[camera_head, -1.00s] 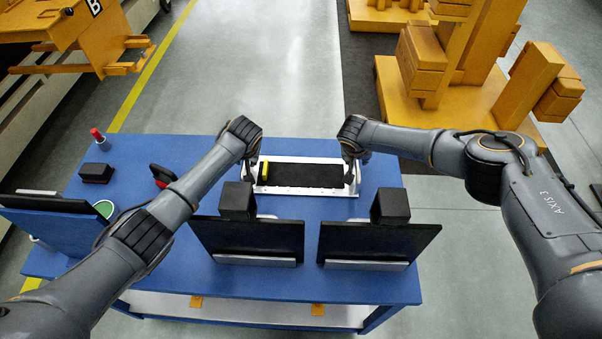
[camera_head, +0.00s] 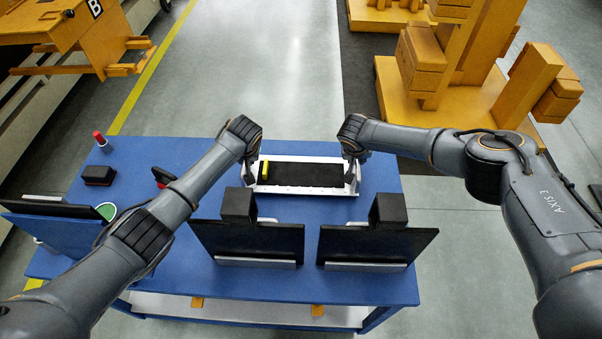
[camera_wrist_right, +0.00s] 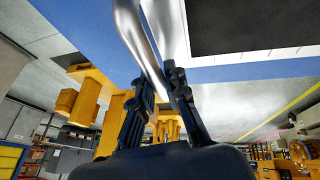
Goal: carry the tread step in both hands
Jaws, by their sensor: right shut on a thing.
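The tread step (camera_head: 308,191) is a pale metal frame with a black tread panel, level at the far side of the blue table (camera_head: 385,190). A small yellow piece (camera_head: 264,171) shows at its left end. My right gripper (camera_head: 352,172) is at its right end. In the right wrist view, my right gripper (camera_wrist_right: 160,82) is shut on a shiny metal handle (camera_wrist_right: 150,45) of the step. My left gripper (camera_head: 249,174) is at the left end; its fingers are too small and dark to tell whether they are closed.
Two dark panels (camera_head: 250,243) (camera_head: 365,243) with black boxes stand along the near side of the table. A red-topped item (camera_head: 99,139) and a black block (camera_head: 99,175) are at left. Yellow structures (camera_head: 440,90) stand on the floor behind.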

